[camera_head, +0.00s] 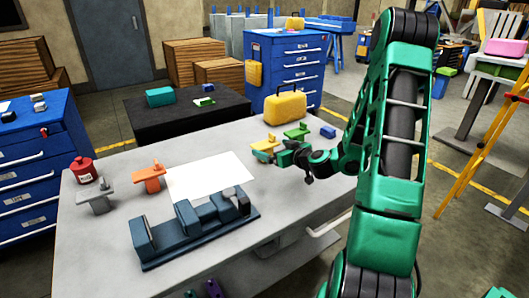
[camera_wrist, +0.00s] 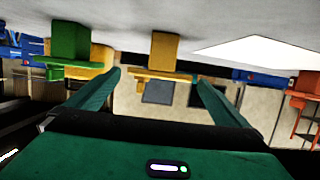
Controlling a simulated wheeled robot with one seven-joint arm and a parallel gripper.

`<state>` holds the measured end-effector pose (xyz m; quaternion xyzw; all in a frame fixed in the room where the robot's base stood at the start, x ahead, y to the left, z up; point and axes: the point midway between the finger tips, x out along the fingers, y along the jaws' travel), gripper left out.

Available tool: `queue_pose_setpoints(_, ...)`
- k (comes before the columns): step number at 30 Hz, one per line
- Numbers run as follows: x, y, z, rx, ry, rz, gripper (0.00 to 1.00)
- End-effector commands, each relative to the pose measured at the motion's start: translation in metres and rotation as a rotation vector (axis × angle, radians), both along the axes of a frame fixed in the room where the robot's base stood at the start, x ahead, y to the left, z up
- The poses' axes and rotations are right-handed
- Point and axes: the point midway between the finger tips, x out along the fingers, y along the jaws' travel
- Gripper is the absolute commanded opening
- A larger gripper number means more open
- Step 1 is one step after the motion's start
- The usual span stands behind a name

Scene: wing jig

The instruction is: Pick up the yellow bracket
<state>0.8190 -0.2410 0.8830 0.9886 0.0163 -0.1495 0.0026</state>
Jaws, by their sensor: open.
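The yellow bracket (camera_head: 264,147) stands near the right side of the grey workbench. In the wrist view the yellow bracket (camera_wrist: 164,48) appears ahead, lined up with the gap between my fingers. My gripper (camera_head: 283,153) is low over the bench, just right of the bracket; the fingers look close to it. My gripper (camera_wrist: 158,78) is open in the wrist view, with nothing held. Whether the fingertips reach around the bracket is unclear.
A green bracket (camera_head: 297,132) and a small blue block (camera_head: 328,132) stand close by. A yellow toolbox (camera_head: 286,106) is behind. A white sheet (camera_head: 208,174), an orange bracket (camera_head: 150,178), a grey bracket (camera_head: 95,199) and a dark blue jig (camera_head: 185,236) lie leftward.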

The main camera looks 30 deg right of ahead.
Motion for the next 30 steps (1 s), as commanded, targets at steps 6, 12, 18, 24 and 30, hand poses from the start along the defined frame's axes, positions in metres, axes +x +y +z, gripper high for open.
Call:
queue_pose_setpoints(6, 0.013, 0.002, -0.004, 0.0, 0.0, 0.002, 1.0)
queue_pose_setpoints(12, 0.039, 0.002, -0.014, 0.0, -0.001, 0.003, 1.0)
queue_pose_setpoints(18, 0.056, 0.003, -0.019, 0.0, 0.0, 0.002, 1.0)
queue_pose_setpoints(24, 0.058, 0.003, -0.02, 0.002, 0.0, 0.002, 1.0)
queue_pose_setpoints(30, 0.058, 0.003, -0.02, 0.001, 0.001, 0.002, 0.67)
